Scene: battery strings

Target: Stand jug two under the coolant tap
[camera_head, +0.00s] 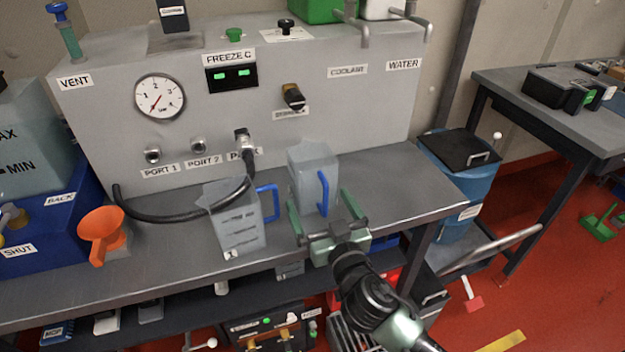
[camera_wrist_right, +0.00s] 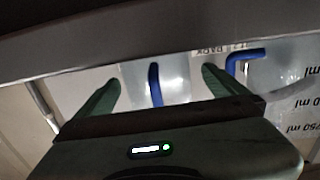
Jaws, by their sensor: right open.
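Two clear jugs with blue handles stand on the grey bench. The nearer jug (camera_head: 237,228) has printed measuring marks and shows at the right edge of the right wrist view (camera_wrist_right: 290,85). The farther jug (camera_head: 309,165) stands close to the panel; I cannot read which is jug two. My right gripper (camera_head: 318,200) is open at the farther jug, with its blue handle (camera_wrist_right: 155,85) between the fingers but not gripped. The COOLANT label (camera_head: 347,71) is on the panel, with a grey tap spout (camera_head: 364,38) above it. My left gripper is not in view.
A black hose (camera_head: 180,216) loops over the bench left of the nearer jug. A second spout (camera_head: 427,30) hangs above the WATER label (camera_head: 404,64). The bench top (camera_head: 400,178) right of the farther jug is clear.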

